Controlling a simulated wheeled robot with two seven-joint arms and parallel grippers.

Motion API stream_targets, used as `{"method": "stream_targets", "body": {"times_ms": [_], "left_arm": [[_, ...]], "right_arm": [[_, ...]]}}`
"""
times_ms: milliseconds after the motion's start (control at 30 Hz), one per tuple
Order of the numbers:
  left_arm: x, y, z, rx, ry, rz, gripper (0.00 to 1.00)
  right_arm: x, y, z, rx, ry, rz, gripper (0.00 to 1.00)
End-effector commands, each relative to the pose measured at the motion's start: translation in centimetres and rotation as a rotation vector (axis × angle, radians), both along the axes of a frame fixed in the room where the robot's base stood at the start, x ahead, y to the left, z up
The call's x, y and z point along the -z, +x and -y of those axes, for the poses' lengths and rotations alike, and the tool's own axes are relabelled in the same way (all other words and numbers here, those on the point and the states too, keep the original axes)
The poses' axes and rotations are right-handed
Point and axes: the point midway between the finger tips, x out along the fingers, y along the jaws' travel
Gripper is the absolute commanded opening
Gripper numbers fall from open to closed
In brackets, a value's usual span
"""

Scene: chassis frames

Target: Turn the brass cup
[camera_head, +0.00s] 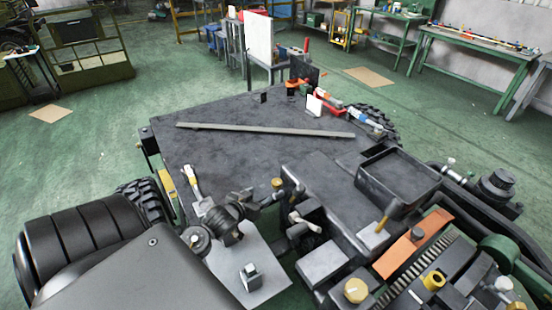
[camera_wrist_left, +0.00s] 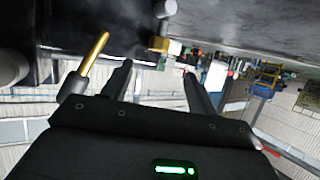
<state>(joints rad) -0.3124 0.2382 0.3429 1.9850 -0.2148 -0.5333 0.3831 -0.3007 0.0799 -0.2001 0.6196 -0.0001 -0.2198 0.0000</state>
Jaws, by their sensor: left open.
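The brass cup (camera_head: 277,183) appears as a small brass cylinder among dark fittings near the middle of the chassis in the head view. In the left wrist view a small brass piece (camera_wrist_left: 158,44), apparently the same cup, sits at the end of a dark post, just past the fingertips. My left gripper (camera_head: 262,198) is close to the cup's left in the head view. In the left wrist view its two dark fingers (camera_wrist_left: 154,75) stand apart with nothing between them. Whether it touches the cup cannot be told. My right gripper is not in view.
A brass rod (camera_wrist_left: 95,58) rises close beside one finger. A dark open tray (camera_head: 398,180) and an orange bracket (camera_head: 412,248) lie to the right. A long grey bar (camera_head: 265,130) rests on the flat dark deck (camera_head: 230,155), which is mostly clear.

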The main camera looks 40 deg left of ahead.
Motion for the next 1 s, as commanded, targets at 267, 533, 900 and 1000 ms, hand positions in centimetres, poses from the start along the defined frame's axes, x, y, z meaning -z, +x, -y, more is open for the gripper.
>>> {"method": "stream_targets", "body": {"times_ms": [267, 533, 900, 1000], "left_arm": [[1.4, 4.2, -0.8, -0.001, -0.001, 0.003, 0.59], [3.2, 8.1, -1.6, 0.000, -0.001, 0.002, 0.59], [3.9, 9.5, -1.9, 0.000, 0.001, 0.001, 0.59], [3.9, 9.5, -1.9, 0.000, 0.001, 0.001, 0.59]], "right_arm": [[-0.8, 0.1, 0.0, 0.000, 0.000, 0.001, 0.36], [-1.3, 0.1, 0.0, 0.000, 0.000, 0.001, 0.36], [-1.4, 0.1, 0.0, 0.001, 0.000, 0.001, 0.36], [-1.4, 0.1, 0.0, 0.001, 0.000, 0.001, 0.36]]}}
